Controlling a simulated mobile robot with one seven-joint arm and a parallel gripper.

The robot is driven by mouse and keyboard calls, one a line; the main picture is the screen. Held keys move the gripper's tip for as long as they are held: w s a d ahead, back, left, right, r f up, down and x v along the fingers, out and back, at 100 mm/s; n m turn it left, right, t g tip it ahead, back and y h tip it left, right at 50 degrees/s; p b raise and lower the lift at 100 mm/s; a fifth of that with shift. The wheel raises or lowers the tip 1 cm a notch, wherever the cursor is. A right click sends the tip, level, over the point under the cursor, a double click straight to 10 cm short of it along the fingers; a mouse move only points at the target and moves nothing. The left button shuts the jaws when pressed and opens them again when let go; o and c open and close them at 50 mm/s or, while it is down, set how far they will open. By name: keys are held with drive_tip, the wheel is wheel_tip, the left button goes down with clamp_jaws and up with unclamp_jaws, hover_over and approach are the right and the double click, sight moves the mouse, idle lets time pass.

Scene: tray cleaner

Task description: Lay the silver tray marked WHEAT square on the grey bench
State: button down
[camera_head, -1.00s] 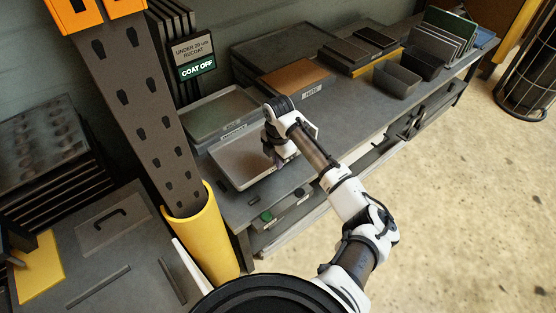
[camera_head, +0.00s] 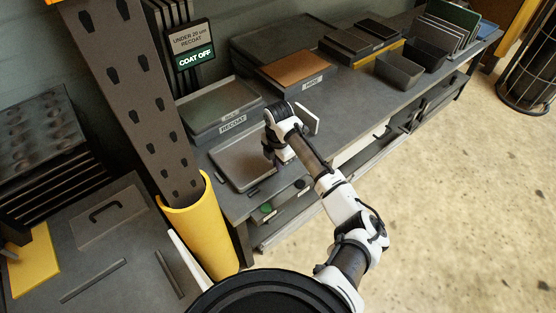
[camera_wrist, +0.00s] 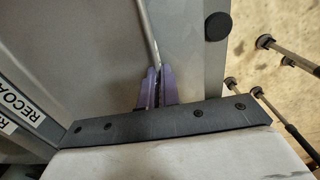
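The silver tray (camera_head: 236,168) lies flat, or nearly so, at the near left end of the grey bench (camera_head: 350,110). Its sides run about parallel to the bench edge. I cannot read any WHEAT mark on it. My gripper (camera_head: 279,167) is at the tray's right side and hides part of it. In the wrist view, the purple fingers of my gripper (camera_wrist: 157,75) are closed on the thin tray rim (camera_wrist: 149,35). I cannot tell whether the tray's underside fully touches the bench.
A container labelled RECOAT (camera_head: 222,103) stands close behind the tray. A brown-topped box (camera_head: 297,68) and dark bins (camera_head: 400,70) stand farther along the bench. A yellow post guard (camera_head: 207,225) is at the left. A sign (camera_head: 193,48) reads COAT OFF.

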drive_tip(key=shift+f, duration=0.3)
drive_tip(key=c, duration=1.5)
unclamp_jaws()
drive_tip(key=shift+c, duration=0.2)
wheel_tip(320, 180, up, 14)
drive_tip(key=b, duration=0.1)
drive_tip(key=shift+s+f, duration=0.1)
